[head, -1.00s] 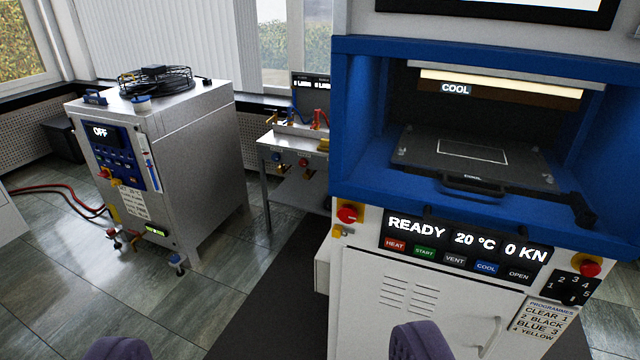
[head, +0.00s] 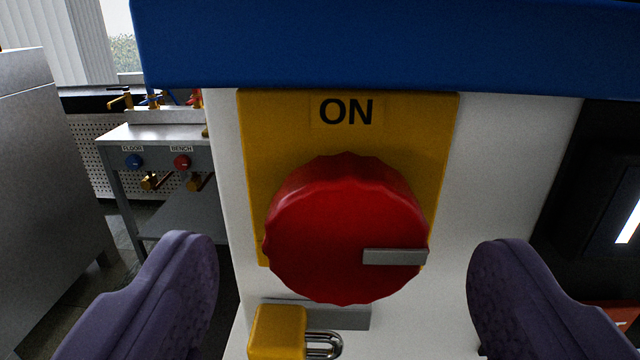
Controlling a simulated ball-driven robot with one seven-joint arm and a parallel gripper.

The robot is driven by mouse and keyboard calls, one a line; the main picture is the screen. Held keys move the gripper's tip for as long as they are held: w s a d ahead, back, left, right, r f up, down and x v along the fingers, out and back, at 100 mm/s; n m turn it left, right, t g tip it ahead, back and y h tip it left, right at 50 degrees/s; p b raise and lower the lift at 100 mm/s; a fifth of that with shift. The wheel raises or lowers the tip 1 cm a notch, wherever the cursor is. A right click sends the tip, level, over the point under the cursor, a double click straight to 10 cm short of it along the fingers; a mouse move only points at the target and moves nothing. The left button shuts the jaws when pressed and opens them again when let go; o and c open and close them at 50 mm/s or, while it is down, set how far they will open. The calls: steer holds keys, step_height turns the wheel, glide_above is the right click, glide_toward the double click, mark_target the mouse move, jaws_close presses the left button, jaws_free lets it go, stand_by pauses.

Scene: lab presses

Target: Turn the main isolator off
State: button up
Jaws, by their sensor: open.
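The main isolator is a red scalloped knob (head: 335,225) on a yellow plate (head: 265,130) fixed to the white cabinet of the press. The plate reads ON above the knob. A grey bar on the knob lies level and points right. My gripper (head: 345,265) is open, with one purple finger to the left of the knob and one to the right. Both fingers look clear of the knob, with a visible gap on each side. A yellow padlock (head: 277,332) with a metal shackle sits just below the knob.
The blue press frame (head: 360,45) overhangs just above the plate. A dark recessed panel (head: 610,190) lies to the right. At the left stand a grey bench (head: 160,135) with blue and red valve knobs and a metal cabinet (head: 40,180).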

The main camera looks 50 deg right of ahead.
mark_target(344, 224)
steer(key=shift+x, duration=1.4)
steer(key=shift+r, duration=0.1)
steer(key=shift+s, duration=0.1)
steer(key=shift+c, duration=0.2)
steer(key=c, duration=1)
